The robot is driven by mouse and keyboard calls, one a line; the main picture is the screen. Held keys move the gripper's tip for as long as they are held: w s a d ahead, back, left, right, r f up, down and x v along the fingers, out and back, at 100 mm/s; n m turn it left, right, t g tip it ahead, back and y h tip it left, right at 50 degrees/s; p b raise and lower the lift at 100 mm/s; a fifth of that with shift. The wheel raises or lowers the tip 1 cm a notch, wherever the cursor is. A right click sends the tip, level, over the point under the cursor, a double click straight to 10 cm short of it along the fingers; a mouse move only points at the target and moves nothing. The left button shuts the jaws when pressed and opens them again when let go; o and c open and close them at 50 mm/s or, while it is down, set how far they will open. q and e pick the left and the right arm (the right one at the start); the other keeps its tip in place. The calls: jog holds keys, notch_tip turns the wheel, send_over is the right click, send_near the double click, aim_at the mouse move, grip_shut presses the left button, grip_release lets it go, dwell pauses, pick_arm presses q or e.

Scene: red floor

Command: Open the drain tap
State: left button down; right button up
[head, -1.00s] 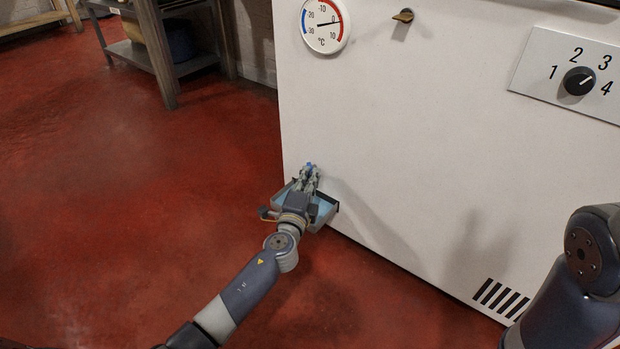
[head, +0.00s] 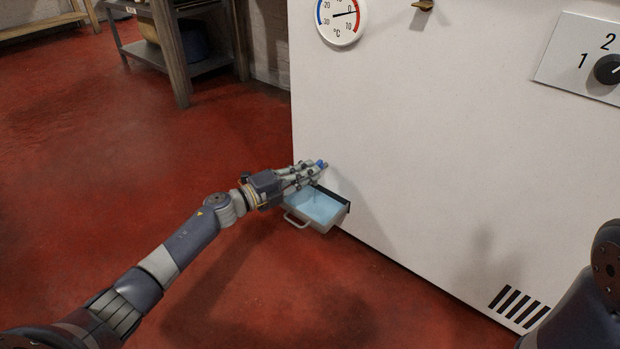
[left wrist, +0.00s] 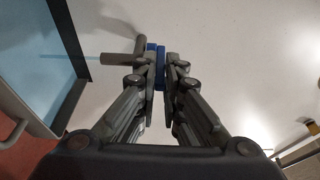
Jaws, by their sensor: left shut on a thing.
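The drain tap shows low on the white cabinet wall, with a blue handle (head: 321,163) in the head view. My left gripper (head: 319,165) reaches it from the left and is shut on the blue handle. In the left wrist view the blue handle (left wrist: 155,66) lies between the fingertips, and a grey spout (left wrist: 124,59) sticks out to the left. A thin pale-blue streak runs from the spout's end toward the tray. The drain tray (head: 332,222) with pale-blue contents is just below the gripper. My right gripper is out of view.
The white cabinet (head: 430,130) fills the right side, with a thermometer (head: 340,20), a small brass-coloured latch (head: 423,5), a black knob (head: 608,69) and vent slots (head: 517,305). A shelf (head: 205,68) stands behind at left. Red floor at left is clear.

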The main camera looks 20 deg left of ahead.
pick_arm(q)
jog(key=shift+w+a+m+g+h, duration=0.1)
jog(key=shift+a+m+g+h, duration=0.1)
jog(key=shift+m+g+h, duration=0.25)
jog(key=c, duration=2)
grip_release()
jog(key=v, duration=1.2)
